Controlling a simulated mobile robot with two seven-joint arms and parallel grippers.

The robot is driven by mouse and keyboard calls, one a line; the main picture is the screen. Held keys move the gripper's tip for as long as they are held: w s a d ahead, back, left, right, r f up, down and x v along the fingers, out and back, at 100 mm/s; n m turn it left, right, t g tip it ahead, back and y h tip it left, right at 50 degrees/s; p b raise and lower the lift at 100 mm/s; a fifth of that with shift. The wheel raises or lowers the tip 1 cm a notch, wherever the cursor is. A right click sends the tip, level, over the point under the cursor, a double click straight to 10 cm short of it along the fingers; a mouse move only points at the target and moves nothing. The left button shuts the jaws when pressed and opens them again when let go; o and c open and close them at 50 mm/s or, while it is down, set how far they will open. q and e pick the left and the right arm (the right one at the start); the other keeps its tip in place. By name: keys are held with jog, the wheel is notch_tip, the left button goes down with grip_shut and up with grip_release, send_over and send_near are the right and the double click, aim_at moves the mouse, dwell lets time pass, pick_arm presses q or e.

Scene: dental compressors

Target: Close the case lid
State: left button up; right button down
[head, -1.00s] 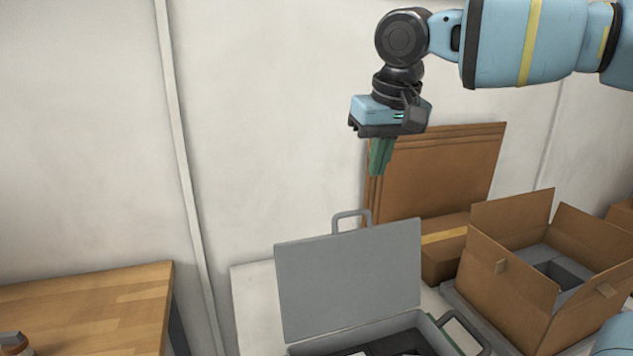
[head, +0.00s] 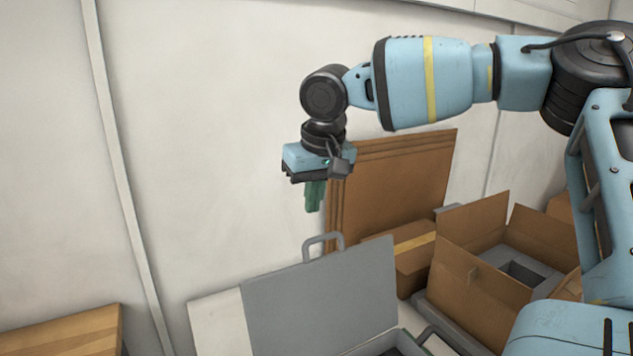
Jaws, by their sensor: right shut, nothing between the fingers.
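The grey case (head: 385,343) stands on the white table at the bottom of the head view, its lower part cut off by the frame edge. Its lid (head: 320,297) is raised, standing nearly upright, with a handle (head: 323,243) on its top edge. My right gripper (head: 314,208) points down with its green fingers shut and empty. In the picture it is just above the lid's handle, apart from it. I cannot tell its exact depth relative to the lid. My left gripper is not in view.
An open cardboard box (head: 480,295) with a grey insert stands right of the case. A closed taped box (head: 412,262) and flat cardboard sheets (head: 395,185) are behind. A wooden table (head: 65,335) is at lower left. The wall area left of the gripper is clear.

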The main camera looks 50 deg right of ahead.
jog(key=shift+s+a+f+p, duration=0.2)
jog(key=shift+s+f+p, duration=0.15)
jog(key=shift+s+f, duration=0.45)
jog(key=shift+s+a+f+p, duration=0.2)
jog(key=shift+s+f+p, duration=0.15)
jog(key=shift+s+f, duration=0.45)
